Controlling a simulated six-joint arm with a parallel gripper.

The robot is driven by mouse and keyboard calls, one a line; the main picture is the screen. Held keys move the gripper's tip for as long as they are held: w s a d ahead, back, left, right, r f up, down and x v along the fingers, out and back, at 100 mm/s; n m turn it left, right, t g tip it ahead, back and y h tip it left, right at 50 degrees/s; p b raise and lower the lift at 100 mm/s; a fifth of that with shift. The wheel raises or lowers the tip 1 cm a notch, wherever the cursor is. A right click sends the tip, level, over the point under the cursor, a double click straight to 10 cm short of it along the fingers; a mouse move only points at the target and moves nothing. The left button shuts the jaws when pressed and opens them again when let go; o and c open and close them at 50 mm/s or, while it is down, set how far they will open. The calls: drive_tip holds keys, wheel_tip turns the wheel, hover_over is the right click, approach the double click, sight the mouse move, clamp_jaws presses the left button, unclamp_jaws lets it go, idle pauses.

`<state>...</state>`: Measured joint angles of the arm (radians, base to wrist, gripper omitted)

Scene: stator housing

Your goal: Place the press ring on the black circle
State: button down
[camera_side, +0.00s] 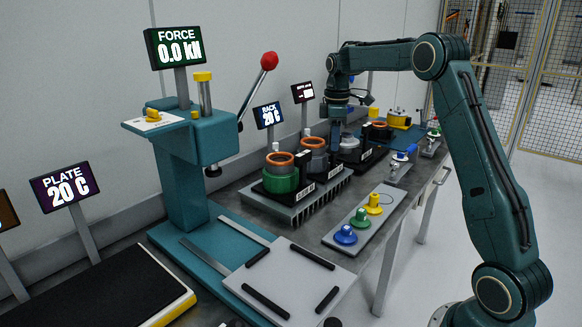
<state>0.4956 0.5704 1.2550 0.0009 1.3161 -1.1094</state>
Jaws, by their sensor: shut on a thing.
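My gripper (341,120) is at the back of the bench, pointing down over a dark block. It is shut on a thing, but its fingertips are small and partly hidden. A pale grey round part (348,141) shows right beneath the gripper; I cannot tell for sure whether it is the press ring or whether it touches the block. I cannot make out the black circle with certainty; a small dark round shape (333,322) is cut off at the bottom edge.
A teal press (185,165) with a red-knobbed lever stands at left. A finned rack (300,205) holds housings with copper-coloured rings. A grey tray (345,235) carries blue, green and yellow knobbed parts. A pale plate (285,275) with black bars lies in front. A dark hot plate (85,290) is at lower left.

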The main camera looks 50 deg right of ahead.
drive_tip(key=s+d+f+m, duration=0.1)
drive_tip(key=s+d+m, duration=0.3)
drive_tip(key=d, duration=0.9)
drive_tip(key=m, duration=0.3)
hover_over(383, 199)
drive_tip(key=f, duration=0.2)
wheel_tip(383, 199, down, 15)
drive_tip(key=shift+d+f, duration=0.1)
drive_tip(key=shift+f, duration=0.05)
drive_tip(key=shift+f, duration=2.15)
drive_tip(key=c, duration=1.1)
unclamp_jaws()
drive_tip(key=shift+s+f, duration=0.1)
drive_tip(key=shift+f, duration=0.05)
